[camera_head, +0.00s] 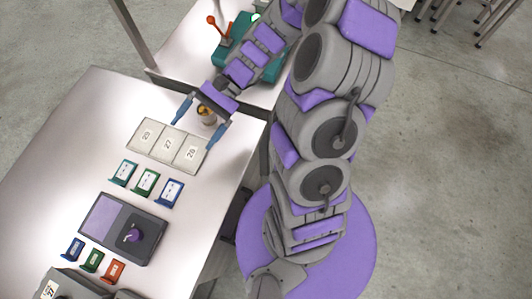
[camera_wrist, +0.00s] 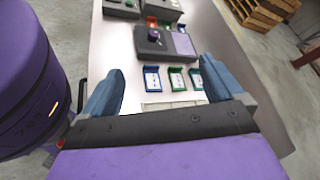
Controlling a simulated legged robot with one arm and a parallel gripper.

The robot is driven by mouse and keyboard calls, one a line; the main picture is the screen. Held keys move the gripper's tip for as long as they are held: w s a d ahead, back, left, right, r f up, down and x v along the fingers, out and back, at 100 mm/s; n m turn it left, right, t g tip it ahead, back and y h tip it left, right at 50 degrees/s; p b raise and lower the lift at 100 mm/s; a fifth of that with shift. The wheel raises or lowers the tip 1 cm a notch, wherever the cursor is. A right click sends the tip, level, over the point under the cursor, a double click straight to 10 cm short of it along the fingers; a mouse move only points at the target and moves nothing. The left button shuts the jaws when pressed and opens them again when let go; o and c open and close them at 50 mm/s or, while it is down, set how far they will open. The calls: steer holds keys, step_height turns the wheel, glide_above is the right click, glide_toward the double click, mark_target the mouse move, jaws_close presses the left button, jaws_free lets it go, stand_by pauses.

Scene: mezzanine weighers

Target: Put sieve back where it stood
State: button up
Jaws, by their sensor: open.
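My gripper (camera_head: 194,136) reaches over the near table with its two blue fingers spread wide. A small round item (camera_head: 206,114), grey with a brassy top, shows between the finger bases in the head view; it may be the sieve, but it is too small to be sure. The fingers stand apart on either side of it. Three pale numbered plates (camera_head: 168,145) lie in a row just beyond the fingertips. In the wrist view the open fingers (camera_wrist: 160,68) have nothing between them but table, a plate edge and cards; the round item is out of sight there.
Green, blue and teal card holders (camera_head: 146,181) stand near a grey-purple device with a knob (camera_head: 132,236). More small coloured holders (camera_head: 92,260) are beyond it. A teal machine with an orange lever (camera_head: 222,48) is on the far table, past a metal post (camera_head: 131,35).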

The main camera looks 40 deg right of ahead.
steer(key=s+a+r+n+g+h, duration=0.15)
steer(key=s+r+n+h, duration=0.25)
steer(key=s+n+h, duration=0.45)
steer(key=s+d+r+t+h, duration=0.3)
steer(key=s+d+h, duration=0.2)
steer(key=s+d, duration=0.3)
steer(key=shift+s, duration=1.1)
steer(key=shift+d+f, duration=0.1)
steer(key=shift+d, duration=0.05)
